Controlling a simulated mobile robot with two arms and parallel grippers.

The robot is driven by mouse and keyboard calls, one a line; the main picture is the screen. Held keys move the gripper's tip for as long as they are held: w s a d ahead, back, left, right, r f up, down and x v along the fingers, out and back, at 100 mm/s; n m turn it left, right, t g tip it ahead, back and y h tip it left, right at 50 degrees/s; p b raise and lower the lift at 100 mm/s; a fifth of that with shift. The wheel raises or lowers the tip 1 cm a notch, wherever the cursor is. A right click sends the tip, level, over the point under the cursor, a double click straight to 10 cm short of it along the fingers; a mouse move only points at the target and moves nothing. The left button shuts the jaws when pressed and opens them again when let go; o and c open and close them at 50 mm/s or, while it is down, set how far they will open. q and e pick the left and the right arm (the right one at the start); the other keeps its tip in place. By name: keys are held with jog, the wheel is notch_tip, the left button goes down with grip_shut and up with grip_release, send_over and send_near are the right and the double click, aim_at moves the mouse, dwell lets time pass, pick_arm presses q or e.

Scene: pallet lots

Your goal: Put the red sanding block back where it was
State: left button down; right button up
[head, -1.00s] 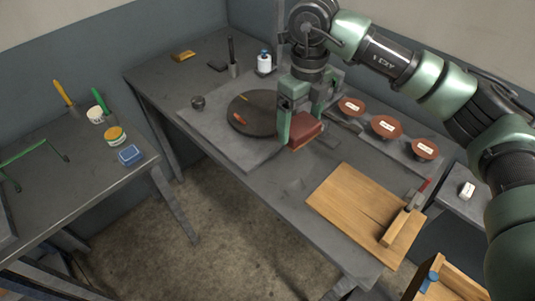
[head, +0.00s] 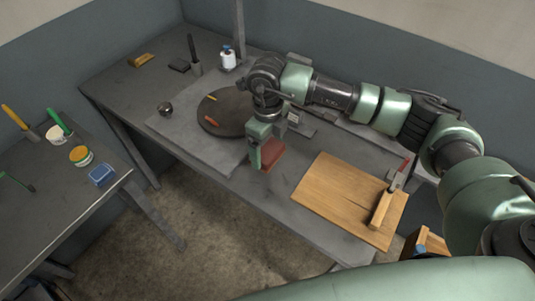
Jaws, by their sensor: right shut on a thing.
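The red sanding block (head: 271,156) is in the jaws of my right gripper (head: 262,150), over the front part of the long grey table (head: 225,160). It is just to the front right of the dark round turntable (head: 226,125). The gripper is shut on it and hides its left side. I cannot tell whether the block touches the table top. My left gripper is not in view.
A white bottle (head: 228,60) stands behind the turntable. My right arm covers the table's back right.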

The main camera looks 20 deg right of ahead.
aim_at(268, 158)
jog(key=shift+f, duration=0.6)
notch_tip(268, 158, down, 3)
jog(key=shift+f+p, duration=0.2)
jog(key=shift+p, duration=0.3)
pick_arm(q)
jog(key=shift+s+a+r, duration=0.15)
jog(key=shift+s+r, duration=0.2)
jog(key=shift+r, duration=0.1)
pick_arm(e)
jog(key=shift+f, duration=0.25)
jog(key=o, duration=1.2)
jog(key=shift+r, duration=0.1)
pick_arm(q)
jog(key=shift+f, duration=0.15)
